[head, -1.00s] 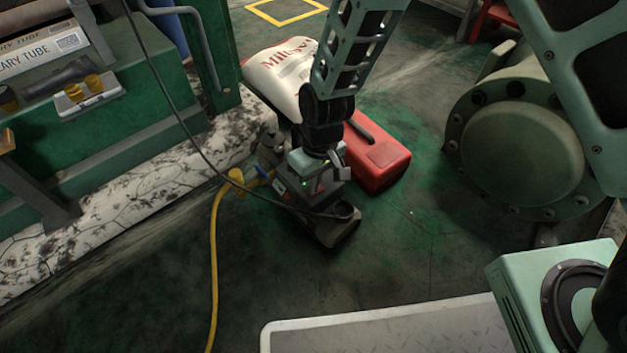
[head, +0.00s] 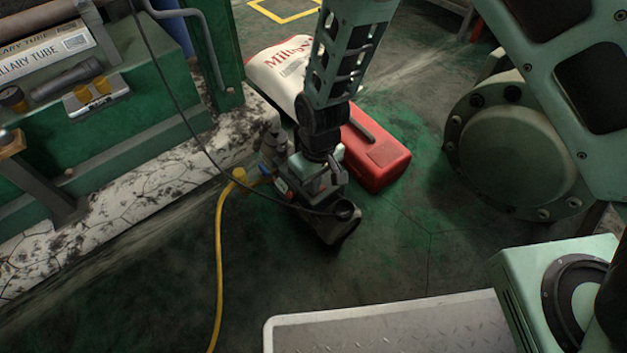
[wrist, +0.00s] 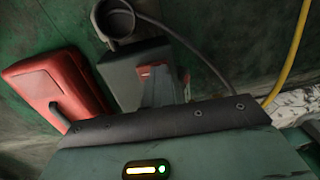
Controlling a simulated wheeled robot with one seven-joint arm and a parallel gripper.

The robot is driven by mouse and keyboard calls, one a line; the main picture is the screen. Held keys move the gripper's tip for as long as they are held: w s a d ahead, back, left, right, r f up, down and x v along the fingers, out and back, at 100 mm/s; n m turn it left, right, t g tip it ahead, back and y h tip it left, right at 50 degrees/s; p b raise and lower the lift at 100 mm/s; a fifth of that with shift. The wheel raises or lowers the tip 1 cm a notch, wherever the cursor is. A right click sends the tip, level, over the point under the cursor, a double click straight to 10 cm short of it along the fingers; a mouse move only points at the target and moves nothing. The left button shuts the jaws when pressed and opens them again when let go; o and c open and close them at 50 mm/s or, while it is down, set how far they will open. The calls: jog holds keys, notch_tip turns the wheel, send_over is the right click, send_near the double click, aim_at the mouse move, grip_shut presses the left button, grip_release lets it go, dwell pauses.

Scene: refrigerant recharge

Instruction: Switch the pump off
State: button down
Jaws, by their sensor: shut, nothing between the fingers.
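The pump (head: 336,228) is a dark, boxy unit on the floor, with a black hose looping to its near end. In the wrist view the pump (wrist: 128,76) shows as a dark box with a round, cup-like end and a small red part (wrist: 152,70) on top, possibly its switch. My gripper (head: 316,190) points down at the pump's top. In the wrist view its shut fingers (wrist: 165,90) hold nothing and overlap the pump close to the red part. I cannot tell whether they touch it. My gripper hides part of the pump's top.
A red case (head: 385,165) lies right behind the pump, and a white sack (head: 280,75) behind that. A yellow hose (head: 218,260) runs along the left. A large flanged cylinder (head: 515,155) stands right. A metal plate (head: 400,325) lies in front.

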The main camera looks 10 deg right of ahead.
aim_at(322, 186)
jog(key=shift+w+d+f, duration=0.15)
jog(key=shift+w+d, duration=0.05)
jog(key=shift+d, duration=0.2)
jog(key=shift+w+d+f, duration=0.15)
jog(key=shift+w+d, duration=0.05)
jog(key=shift+d, duration=0.2)
jog(key=shift+r, duration=0.1)
jog(key=shift+r+p, duration=0.15)
jog(key=shift+p, duration=0.15)
notch_tip(322, 186, up, 14)
jog(key=p, duration=0.9)
jog(key=shift+w+d, duration=0.15)
jog(key=shift+w, duration=0.1)
jog(key=shift+y+b, duration=0.4)
jog(key=shift+b, duration=1.3)
